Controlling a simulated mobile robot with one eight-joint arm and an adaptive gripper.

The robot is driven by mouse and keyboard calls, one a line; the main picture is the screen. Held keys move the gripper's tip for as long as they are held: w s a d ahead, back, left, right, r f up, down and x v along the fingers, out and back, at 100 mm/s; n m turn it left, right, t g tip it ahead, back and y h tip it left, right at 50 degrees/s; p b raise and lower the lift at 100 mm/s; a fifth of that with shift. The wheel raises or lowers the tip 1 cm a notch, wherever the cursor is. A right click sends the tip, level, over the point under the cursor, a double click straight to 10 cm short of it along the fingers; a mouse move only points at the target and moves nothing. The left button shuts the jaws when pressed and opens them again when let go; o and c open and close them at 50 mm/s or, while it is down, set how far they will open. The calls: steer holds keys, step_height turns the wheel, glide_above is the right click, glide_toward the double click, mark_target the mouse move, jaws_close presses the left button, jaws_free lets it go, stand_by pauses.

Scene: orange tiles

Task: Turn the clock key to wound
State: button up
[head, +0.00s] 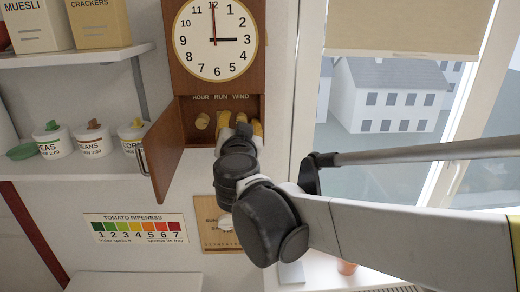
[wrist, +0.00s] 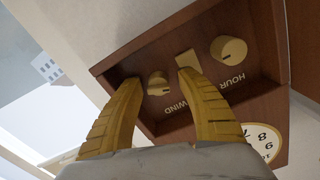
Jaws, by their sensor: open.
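The wooden wall clock (head: 178,78) has an open lower compartment labelled HOUR, RUN and WIND. The clock key (wrist: 158,84) is a small tan knob by the WIND label in the wrist view. It is hidden behind my gripper in the head view. My gripper (head: 240,119) reaches into the compartment with its yellow fingers apart. In the wrist view its fingertips (wrist: 161,79) lie on either side of the key, with gaps showing. I cannot tell how deep they are around it. The key's exact turn is unclear.
The HOUR knob (head: 202,121) and the tan RUN piece (wrist: 187,63) sit close beside the key. The compartment door (head: 161,150) hangs open to the left. Shelves with jars (head: 94,141) stand left, a window (head: 385,95) right.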

steer(key=n, duration=0.3)
steer(key=shift+d+r+n+p, duration=0.15)
steer(key=shift+n+p, duration=0.15)
steer(key=shift+n, duration=0.1)
steer(key=n, duration=0.3)
steer(key=n+p, duration=0.1)
steer(key=n, duration=0.5)
steer(key=shift+p, duration=0.35)
steer(key=n+p, duration=0.1)
steer(key=n, duration=0.4)
steer(key=n+p, duration=0.1)
steer(key=n, duration=0.2)
steer(key=n+p, duration=0.2)
steer(key=n, duration=0.4)
steer(key=s+b, duration=0.1)
steer(key=s, duration=1)
steer(key=s+d+f+m+g+h+b, duration=0.1)
steer(key=d+f+m+b, duration=0.4)
steer(key=f, duration=0.6)
steer(key=s+d+f+m+g+h+b, duration=0.2)
steer(key=d+f+m+g+b, duration=0.3)
steer(key=d+f+b, duration=0.4)
steer(key=shift+s+d+f+m, duration=0.6)
steer(key=shift+s+d+f, duration=0.2)
steer(key=shift+f, duration=0.75)
